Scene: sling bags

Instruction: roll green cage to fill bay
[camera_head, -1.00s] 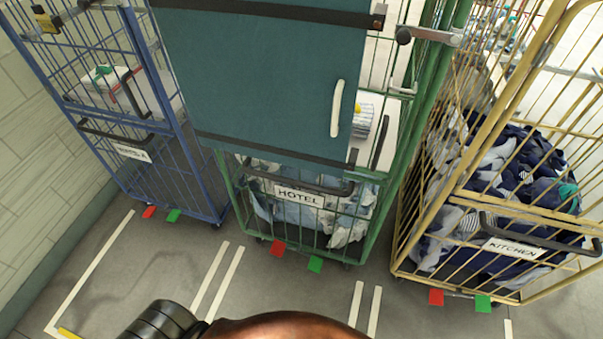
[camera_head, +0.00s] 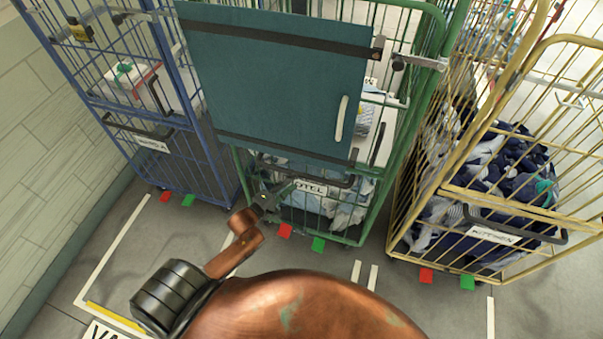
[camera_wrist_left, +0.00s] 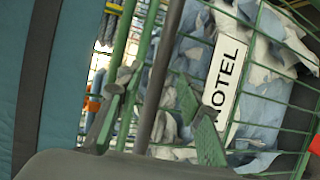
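The green cage (camera_head: 408,160) stands in the middle of the row, with a teal panel (camera_head: 280,85) on its front, a HOTEL label (camera_head: 312,188) and pale blue and white linen inside. A dark handle bar (camera_head: 325,182) crosses its front above the label. My left gripper (camera_head: 278,193) is at the left part of this handle. In the left wrist view, the fingers of my left gripper (camera_wrist_left: 160,118) are apart, with the dark handle bar (camera_wrist_left: 160,75) running between them. I cannot tell whether they touch it. My right gripper is not in view.
A blue cage (camera_head: 205,165) stands to the left, near the wall (camera_head: 50,130). A yellow cage (camera_head: 400,205) with a KITCHEN label stands close on the right. Red and green floor-level tabs sit under each cage. White-lined bare floor (camera_head: 130,240) lies in front, with a yellow strip (camera_head: 115,318).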

